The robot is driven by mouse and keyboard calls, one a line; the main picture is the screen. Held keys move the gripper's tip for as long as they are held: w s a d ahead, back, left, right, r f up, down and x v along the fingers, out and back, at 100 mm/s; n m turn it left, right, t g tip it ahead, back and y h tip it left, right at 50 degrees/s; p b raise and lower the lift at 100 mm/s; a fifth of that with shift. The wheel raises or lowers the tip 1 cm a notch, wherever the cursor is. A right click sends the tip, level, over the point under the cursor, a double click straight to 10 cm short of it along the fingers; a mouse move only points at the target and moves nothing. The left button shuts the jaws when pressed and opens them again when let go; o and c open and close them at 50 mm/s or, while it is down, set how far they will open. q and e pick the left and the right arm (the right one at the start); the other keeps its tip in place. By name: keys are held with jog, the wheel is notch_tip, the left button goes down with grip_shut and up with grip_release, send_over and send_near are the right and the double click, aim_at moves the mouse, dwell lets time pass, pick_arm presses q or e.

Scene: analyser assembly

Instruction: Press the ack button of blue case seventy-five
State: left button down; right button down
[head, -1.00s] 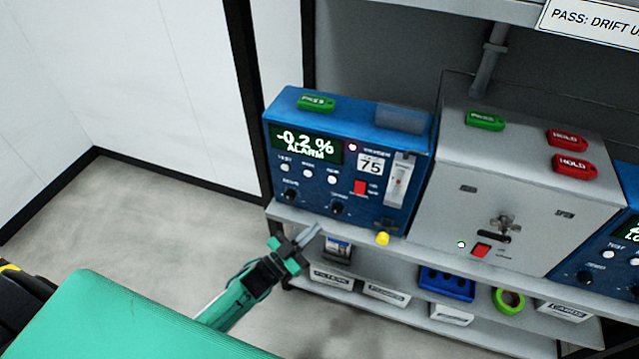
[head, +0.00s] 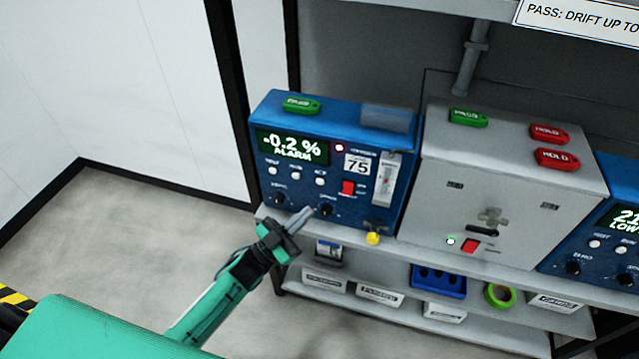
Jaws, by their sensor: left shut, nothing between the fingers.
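The blue case numbered 75 (head: 333,160) stands on the shelf at the left end. Its display (head: 292,147) reads "-0.2 % ALARM", and a small red lamp (head: 339,147) glows beside it. Below the display is a row of white buttons; the rightmost, the ack button (head: 320,181), is uncovered. My left gripper (head: 306,216) is shut and empty, its tips near the case's lower front, below the ack button and close to the right-hand dark knob. I cannot tell whether the tips touch the case. My right gripper is out of view.
A grey case (head: 505,205) stands to the right of the blue case, with another blue case (head: 606,225) beyond it. Green and red tags (head: 551,133) lie on top. The shelf edge (head: 345,245) runs under the cases; bins stand below.

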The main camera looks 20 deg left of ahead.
aim_at(320, 182)
pick_arm(q)
jog(key=w+b, duration=0.2)
jog(key=w, duration=0.5)
jog(key=shift+d, duration=0.15)
jog(key=shift+w+f+b, duration=0.1)
jog(key=shift+b, duration=0.2)
dwell(1.6)
jog(key=shift+w, duration=0.3)
jog(key=shift+w+b, duration=0.3)
jog(key=shift+w, duration=0.1)
dwell(0.6)
jog(key=shift+s, duration=0.2)
jog(key=shift+s+p, duration=0.4)
jog(key=shift+s, duration=0.25)
